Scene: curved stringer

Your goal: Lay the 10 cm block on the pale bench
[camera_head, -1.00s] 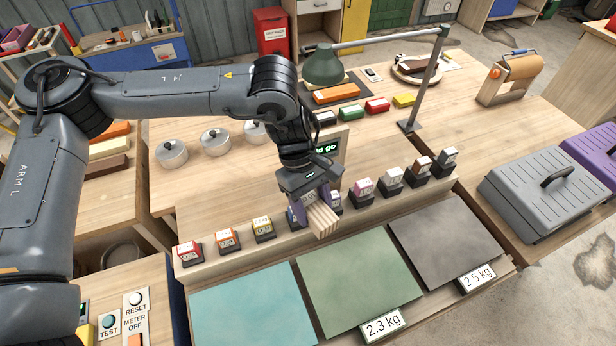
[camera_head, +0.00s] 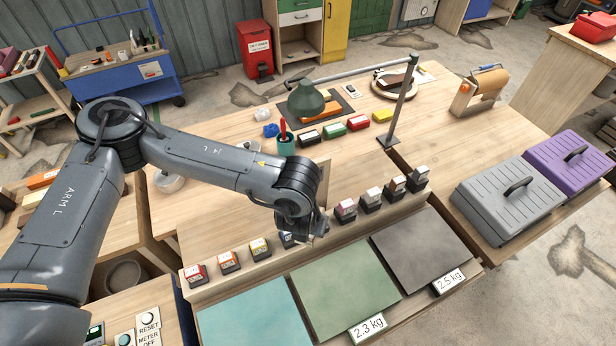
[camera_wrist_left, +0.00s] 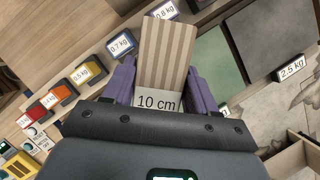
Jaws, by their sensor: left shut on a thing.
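The 10 cm block (camera_wrist_left: 166,52) is a pale and brown striped piece with a "10 cm" label, held between the purple fingers of my left gripper (camera_wrist_left: 160,90) in the left wrist view. In the head view my left gripper (camera_head: 308,228) hangs over the row of small labelled weights, and the wrist hides nearly all of the block. The pale bench top (camera_head: 205,215) is bare wood around and behind that row. I cannot tell how high the block is above it. My right gripper is not in view.
Coloured labelled weights (camera_head: 229,261) stand in a row on a wooden ledge. Teal, green (camera_head: 345,285) and grey (camera_head: 425,250) pads lie in front. A green lamp (camera_head: 306,100) arches over the bench behind. A grey toolbox (camera_head: 508,195) stands at the right.

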